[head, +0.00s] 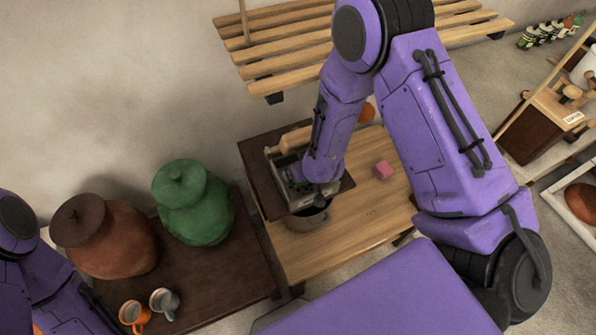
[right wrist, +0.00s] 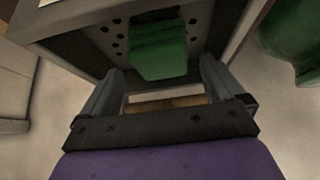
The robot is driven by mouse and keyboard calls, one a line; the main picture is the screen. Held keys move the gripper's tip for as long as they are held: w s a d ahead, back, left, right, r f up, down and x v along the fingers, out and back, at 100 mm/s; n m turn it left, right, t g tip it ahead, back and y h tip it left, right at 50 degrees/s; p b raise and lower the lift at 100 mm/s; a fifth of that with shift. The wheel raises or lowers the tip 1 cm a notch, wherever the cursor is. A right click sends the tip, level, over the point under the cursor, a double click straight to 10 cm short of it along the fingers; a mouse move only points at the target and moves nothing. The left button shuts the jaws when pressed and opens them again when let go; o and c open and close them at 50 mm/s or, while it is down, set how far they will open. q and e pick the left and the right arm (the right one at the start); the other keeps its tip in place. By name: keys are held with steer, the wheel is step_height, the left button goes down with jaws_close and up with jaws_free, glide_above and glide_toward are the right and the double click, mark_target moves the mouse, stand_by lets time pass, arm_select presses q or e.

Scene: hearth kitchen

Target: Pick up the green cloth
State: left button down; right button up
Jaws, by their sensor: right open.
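The green cloth (right wrist: 158,52) shows in the right wrist view, folded and hanging at the holed inner wall of a grey metal container (right wrist: 88,38). My right gripper (right wrist: 160,76) is open, with one finger on each side of the cloth's lower end in the picture. I cannot tell whether the fingers touch it. In the head view my right arm reaches down over the grey container (head: 272,160) on the wooden table, and the arm hides most of the cloth and the fingertips. My left arm shows at the lower left, with its gripper out of view.
A metal pot (head: 306,219) stands close beside the container. A pink block (head: 383,170) lies to the right on the wooden table (head: 350,240). A green jar (head: 193,205), a brown jar (head: 105,240), an orange mug (head: 133,315) and a grey mug (head: 164,302) stand on the dark table.

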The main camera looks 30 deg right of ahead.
steer(key=shift+w+a+f, duration=0.1)
steer(key=shift+w+f, duration=0.25)
steer(key=shift+f, duration=0.2)
steer(key=c, duration=1.3)
steer(key=shift+o, duration=0.2)
steer(key=shift+r, duration=0.15)
